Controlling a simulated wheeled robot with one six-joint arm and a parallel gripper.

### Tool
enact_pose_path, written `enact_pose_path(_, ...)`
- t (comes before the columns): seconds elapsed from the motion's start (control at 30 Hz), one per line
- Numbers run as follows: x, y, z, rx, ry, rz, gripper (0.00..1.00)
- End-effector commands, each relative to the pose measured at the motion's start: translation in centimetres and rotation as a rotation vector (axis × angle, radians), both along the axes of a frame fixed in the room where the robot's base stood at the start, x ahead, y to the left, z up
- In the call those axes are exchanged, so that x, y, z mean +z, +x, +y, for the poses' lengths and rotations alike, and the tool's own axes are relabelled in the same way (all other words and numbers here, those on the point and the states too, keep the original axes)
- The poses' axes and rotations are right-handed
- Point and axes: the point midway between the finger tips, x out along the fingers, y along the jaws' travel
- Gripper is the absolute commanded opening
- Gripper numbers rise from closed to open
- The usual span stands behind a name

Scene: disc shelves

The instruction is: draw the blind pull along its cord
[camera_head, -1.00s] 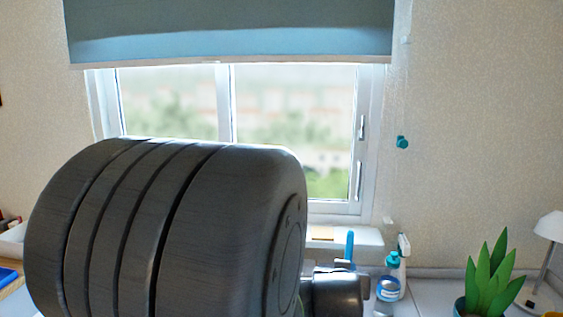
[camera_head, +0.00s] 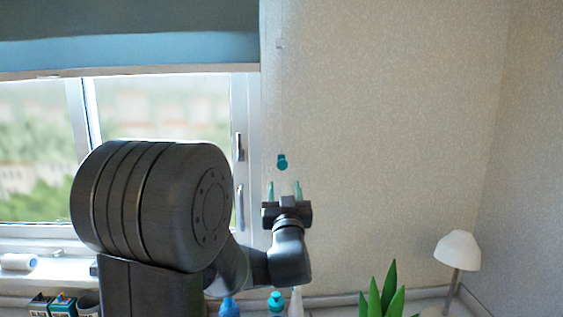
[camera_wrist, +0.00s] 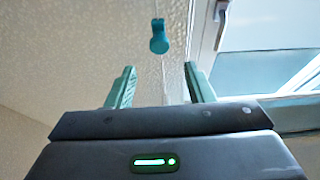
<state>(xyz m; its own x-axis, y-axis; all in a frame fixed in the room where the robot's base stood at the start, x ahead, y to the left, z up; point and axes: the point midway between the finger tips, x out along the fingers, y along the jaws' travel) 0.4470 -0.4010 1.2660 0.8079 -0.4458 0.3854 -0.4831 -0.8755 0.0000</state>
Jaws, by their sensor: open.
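The blind pull (camera_head: 282,161) is a small teal knob hanging against the wall just right of the window, on a thin, faint cord. It also shows in the wrist view (camera_wrist: 158,38), beyond the fingertips and roughly centred between them. My gripper (camera_head: 284,188) is open and empty, with its two green fingers pointing up just below the pull. In the wrist view the fingers (camera_wrist: 158,70) stand wide apart and do not touch the pull. The blue-grey blind (camera_head: 130,45) covers the top of the window.
The window frame and its handles (camera_head: 239,195) are close to the left of my gripper. Below are bottles (camera_head: 276,303), a green plant (camera_head: 384,295) and a white lamp (camera_head: 457,250). The wall to the right of the pull is clear.

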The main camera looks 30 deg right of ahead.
Motion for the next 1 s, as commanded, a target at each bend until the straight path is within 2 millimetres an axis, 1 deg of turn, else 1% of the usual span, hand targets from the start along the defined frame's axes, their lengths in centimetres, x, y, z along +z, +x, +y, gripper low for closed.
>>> enact_pose_path(0.03,0.8,1.1,-0.5,0.002,0.0,0.0,0.48)
enact_pose_path(0.2,2.2,4.1,-2.2,0.001,0.001,0.002,0.48)
enact_pose_path(0.3,2.9,5.6,-3.0,0.001,0.001,0.002,0.48)
enact_pose_path(0.43,3.6,7.1,-3.9,0.001,0.001,0.002,0.48)
enact_pose_path(0.6,3.9,8.2,-4.4,0.001,0.001,0.002,0.48)
enact_pose_path(0.9,3.9,8.4,-4.5,0.0,0.001,0.002,0.48)
enact_pose_path(0.93,3.9,8.4,-4.5,0.0,0.0,0.002,0.46)
enact_pose_path(0.97,3.9,8.4,-4.5,0.0,0.0,0.002,0.4)
enact_pose_path(1.0,3.9,8.4,-4.5,0.0,0.0,0.002,0.32)
